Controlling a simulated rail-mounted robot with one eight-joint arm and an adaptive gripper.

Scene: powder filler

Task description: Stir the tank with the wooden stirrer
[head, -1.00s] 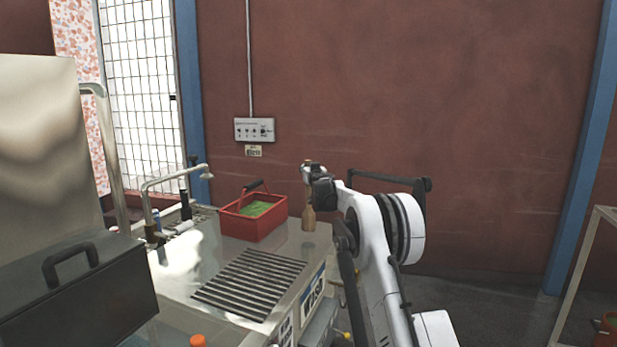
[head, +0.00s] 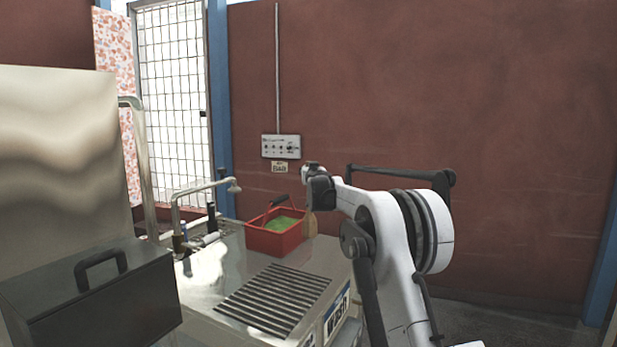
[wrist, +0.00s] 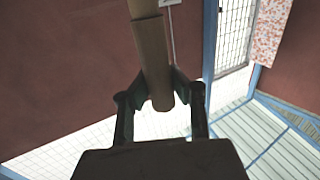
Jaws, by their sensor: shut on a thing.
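My gripper (head: 308,174) is in the middle of the head view, above and right of the red basket. In the wrist view my gripper (wrist: 158,92) is shut on the wooden stirrer (wrist: 149,48), a light brown rod between the two fingers. The stirrer's wider lower end (head: 311,223) hangs below the gripper in the head view, beside the basket's right edge in the picture. I cannot tell whether it touches anything.
The red basket (head: 262,242) with green contents sits on the steel wash counter (head: 215,285), which has a slotted grate (head: 272,296) and a faucet (head: 205,187). A dark box with a handle (head: 90,300) is at front left.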

